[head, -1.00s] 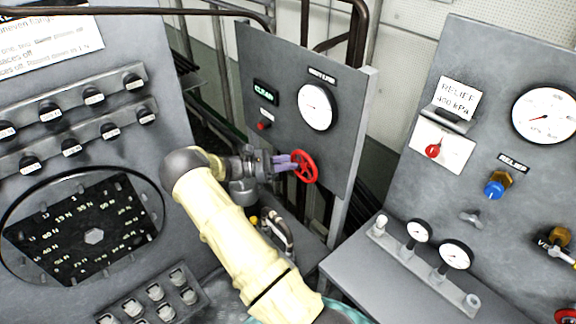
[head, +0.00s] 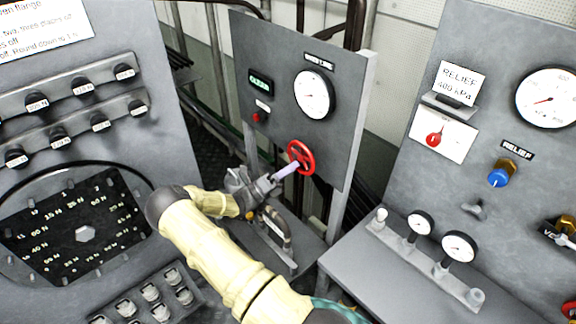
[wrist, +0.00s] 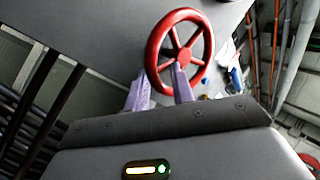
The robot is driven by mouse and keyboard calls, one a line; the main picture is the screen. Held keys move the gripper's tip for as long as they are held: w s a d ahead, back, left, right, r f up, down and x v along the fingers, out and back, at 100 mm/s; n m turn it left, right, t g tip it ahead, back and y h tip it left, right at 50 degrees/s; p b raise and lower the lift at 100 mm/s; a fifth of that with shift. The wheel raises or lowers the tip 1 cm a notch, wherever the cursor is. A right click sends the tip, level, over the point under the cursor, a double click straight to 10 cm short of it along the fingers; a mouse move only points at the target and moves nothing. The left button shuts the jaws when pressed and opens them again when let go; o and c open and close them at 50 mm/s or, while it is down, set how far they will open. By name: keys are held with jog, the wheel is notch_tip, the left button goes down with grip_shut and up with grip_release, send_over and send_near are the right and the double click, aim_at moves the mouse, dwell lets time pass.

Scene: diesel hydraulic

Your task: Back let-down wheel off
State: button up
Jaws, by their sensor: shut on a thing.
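The red spoked handwheel (head: 301,157) is mounted on the lower part of the grey gauge panel in the head view. It also shows at the top of the wrist view (wrist: 152,52), with its rim and spokes clear. My gripper (head: 291,166) reaches it from the lower left, with its pale purple fingers at the wheel's left rim. In the wrist view the fingers (wrist: 160,86) meet the wheel's lower part and are shut on it. The exact contact on the rim is partly hidden.
The panel carries a round gauge (head: 314,94), a small green display (head: 260,81) and a red button (head: 257,117). A knob console (head: 80,120) stands left. A bench with small gauges (head: 420,223) and a relief panel (head: 490,110) stand right. A handled fitting (head: 272,228) lies below my wrist.

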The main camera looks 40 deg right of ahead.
jog(key=shift+s+d+f+n+t+h+p, duration=0.1)
jog(key=shift+s+n+t+h, duration=0.2)
jog(key=shift+n+t, duration=0.75)
jog(key=shift+s+r+n+t+h+p, duration=0.1)
jog(key=shift+s+n+t+h, duration=0.2)
jog(key=shift+n+t, duration=0.75)
jog(key=shift+s+d+f+n+t+h+p, duration=0.1)
jog(key=shift+s+n+t+h, duration=0.35)
jog(key=shift+n, duration=1.05)
jog(key=shift+w, duration=0.15)
jog(key=o, duration=0.9)
jog(key=shift+d, duration=0.1)
jog(key=shift+o, duration=0.2)
jog(key=shift+f, duration=0.1)
